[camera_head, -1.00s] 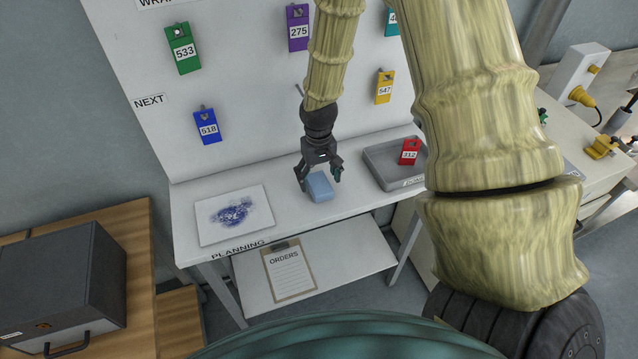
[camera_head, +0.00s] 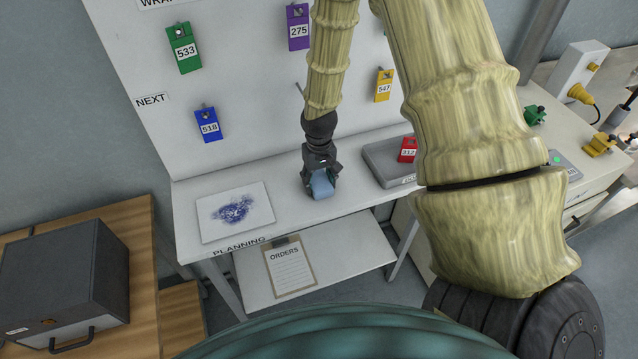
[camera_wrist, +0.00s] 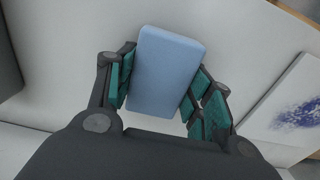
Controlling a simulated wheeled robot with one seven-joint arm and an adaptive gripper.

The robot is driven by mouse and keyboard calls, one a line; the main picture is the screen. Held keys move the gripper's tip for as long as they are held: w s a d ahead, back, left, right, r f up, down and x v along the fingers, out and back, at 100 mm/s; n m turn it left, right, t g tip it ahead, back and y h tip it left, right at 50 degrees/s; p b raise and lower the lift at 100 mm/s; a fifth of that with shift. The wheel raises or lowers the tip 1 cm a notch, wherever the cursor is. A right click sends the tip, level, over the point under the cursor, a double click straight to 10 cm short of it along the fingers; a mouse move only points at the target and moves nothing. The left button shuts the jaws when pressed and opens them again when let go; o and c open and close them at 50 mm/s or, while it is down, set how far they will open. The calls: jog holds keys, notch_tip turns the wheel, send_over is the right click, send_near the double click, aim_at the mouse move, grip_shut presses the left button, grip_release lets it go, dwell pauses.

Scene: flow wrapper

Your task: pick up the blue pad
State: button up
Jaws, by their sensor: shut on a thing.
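The blue pad (camera_head: 322,184) is a light blue block on the white planning table in the head view. It also shows in the wrist view (camera_wrist: 165,70), between the two teal-padded fingers. My gripper (camera_head: 321,182) points down over the pad and is shut on it, one finger at each side. In the wrist view my gripper (camera_wrist: 160,95) grips the lower part of the pad, whose far end sticks out beyond the fingertips. Whether the pad still touches the table is hard to tell.
A white sheet with a blue-purple smudge (camera_head: 258,212) lies on the table to the left. A grey tray (camera_head: 378,166) with a red tag (camera_head: 407,150) stands to the right. Numbered tags, such as the blue one (camera_head: 208,125), hang on the white board behind.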

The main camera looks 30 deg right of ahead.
dwell(0.3)
jog(key=shift+r+b, duration=0.85)
jog(key=shift+r, duration=0.35)
jog(key=s+a+r+b, duration=0.2)
jog(key=s+a+b, duration=0.4)
jog(key=s+a, duration=0.3)
jog(key=a, duration=0.3)
jog(key=shift+s+a+r, duration=0.3)
jog(key=shift+s+a, duration=0.05)
jog(key=shift+s, duration=0.05)
